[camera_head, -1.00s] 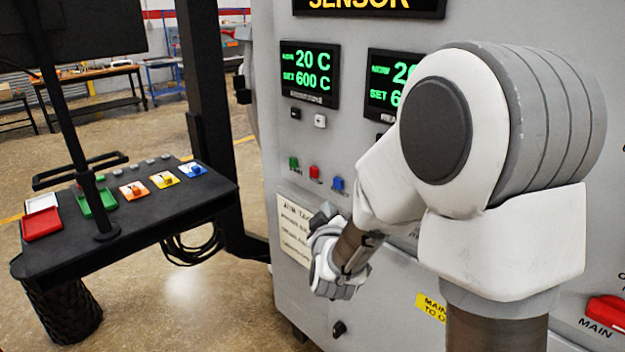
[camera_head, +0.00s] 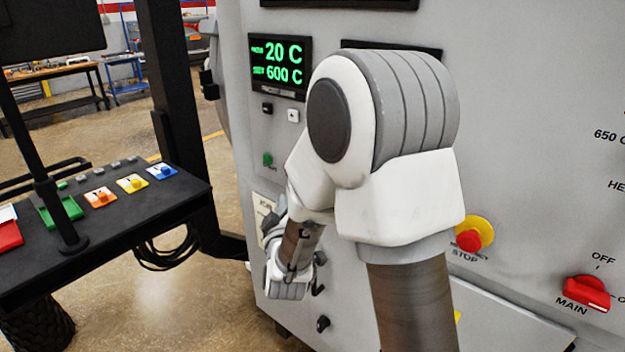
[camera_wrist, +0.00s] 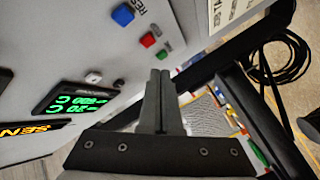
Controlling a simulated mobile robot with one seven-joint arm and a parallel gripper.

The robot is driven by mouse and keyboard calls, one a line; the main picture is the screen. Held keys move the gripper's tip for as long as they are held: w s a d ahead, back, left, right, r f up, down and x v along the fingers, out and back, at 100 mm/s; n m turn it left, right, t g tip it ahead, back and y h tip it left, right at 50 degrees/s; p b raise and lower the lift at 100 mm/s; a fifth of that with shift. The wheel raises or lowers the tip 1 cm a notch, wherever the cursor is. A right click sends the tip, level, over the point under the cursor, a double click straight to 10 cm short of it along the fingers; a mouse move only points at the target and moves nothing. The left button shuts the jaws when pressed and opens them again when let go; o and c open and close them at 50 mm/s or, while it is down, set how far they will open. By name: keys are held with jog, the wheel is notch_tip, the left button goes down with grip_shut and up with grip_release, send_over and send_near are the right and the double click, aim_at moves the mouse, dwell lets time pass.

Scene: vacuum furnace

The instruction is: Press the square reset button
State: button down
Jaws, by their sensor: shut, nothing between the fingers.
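In the wrist view a blue square-looking button (camera_wrist: 122,14) sits on the grey furnace panel, beside lettering that begins "RES". A red button (camera_wrist: 147,39) and a green button (camera_wrist: 164,56) continue the same row. My gripper (camera_wrist: 161,74) is shut and empty, its fingers pointing up the picture, below and to the right of the blue button and apart from it in the picture. In the head view the green button (camera_head: 267,159) shows, while my arm hides the blue and red ones. The fingertips are hard to make out there.
A lit display (camera_head: 281,65) sits above a black button (camera_head: 267,108) and a white button (camera_head: 293,115). An emergency stop (camera_head: 469,238) and red main switch (camera_head: 588,293) are at right. A black console (camera_head: 120,215) stands left, with floor between it and the furnace.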

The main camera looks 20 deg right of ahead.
jog(key=w+d, duration=0.5)
jog(key=d, duration=0.2)
dwell(0.3)
jog(key=shift+w+f, duration=0.1)
dwell(1.8)
jog(key=shift+w+d, duration=0.15)
jog(key=shift+d, duration=0.1)
jog(key=shift+w+d+b, duration=0.25)
jog(key=shift+d+b, duration=0.15)
jog(key=shift+b, duration=0.15)
dwell(0.5)
jog(key=shift+a, duration=0.1)
dwell(0.4)
jog(key=shift+s+a+b, duration=0.45)
jog(key=shift+s+a, duration=0.05)
jog(key=shift+a, duration=0.1)
